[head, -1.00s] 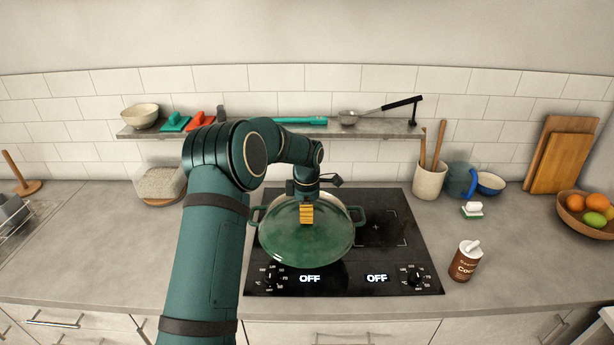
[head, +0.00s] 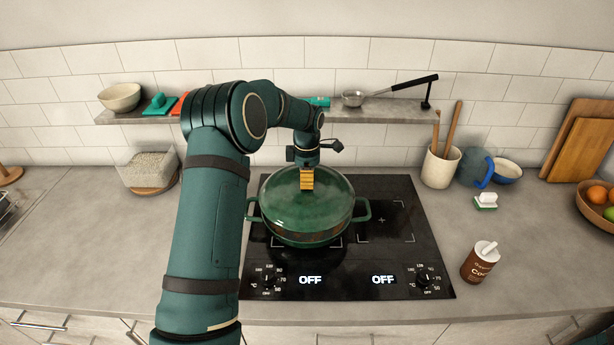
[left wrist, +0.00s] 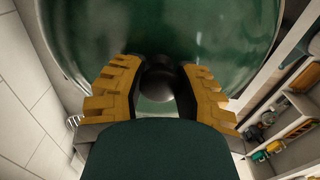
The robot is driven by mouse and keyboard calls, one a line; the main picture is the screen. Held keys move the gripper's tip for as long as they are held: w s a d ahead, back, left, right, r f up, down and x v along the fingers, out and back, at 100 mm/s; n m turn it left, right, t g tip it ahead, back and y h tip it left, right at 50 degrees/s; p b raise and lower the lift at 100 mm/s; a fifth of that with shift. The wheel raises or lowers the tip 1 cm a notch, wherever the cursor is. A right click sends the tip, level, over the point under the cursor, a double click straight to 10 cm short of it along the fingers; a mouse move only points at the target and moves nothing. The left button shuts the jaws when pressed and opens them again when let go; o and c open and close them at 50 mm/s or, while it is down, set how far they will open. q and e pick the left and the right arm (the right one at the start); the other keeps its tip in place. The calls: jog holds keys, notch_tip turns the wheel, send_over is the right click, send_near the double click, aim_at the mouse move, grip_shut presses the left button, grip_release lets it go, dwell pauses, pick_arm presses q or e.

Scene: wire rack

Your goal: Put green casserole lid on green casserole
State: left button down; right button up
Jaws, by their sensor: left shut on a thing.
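The green casserole (head: 312,240) sits on the left part of the black hob, with its two side handles showing. The green, see-through lid (head: 295,212) is over its opening, close to the rim. I cannot tell whether the lid touches the rim all round. My left gripper (head: 307,180) points down above the lid with its yellow fingers on the knob. In the left wrist view, the yellow fingers (left wrist: 160,82) close around the dark round knob (left wrist: 158,88), and the lid (left wrist: 215,30) fills the top. My right gripper is out of view.
The hob (head: 400,265) is bare on its right side. A cocoa tin (head: 479,263) stands right of it, and a utensil crock (head: 440,167) stands behind.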

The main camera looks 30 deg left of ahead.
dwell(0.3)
pick_arm(q)
jog(key=shift+f+b, duration=0.8)
jog(key=shift+f, duration=0.45)
jog(key=shift+f+b, duration=0.5)
jog(key=shift+f, duration=0.4)
dwell(2.3)
jog(key=shift+c, duration=1.1)
grip_release()
jog(key=shift+f, duration=0.1)
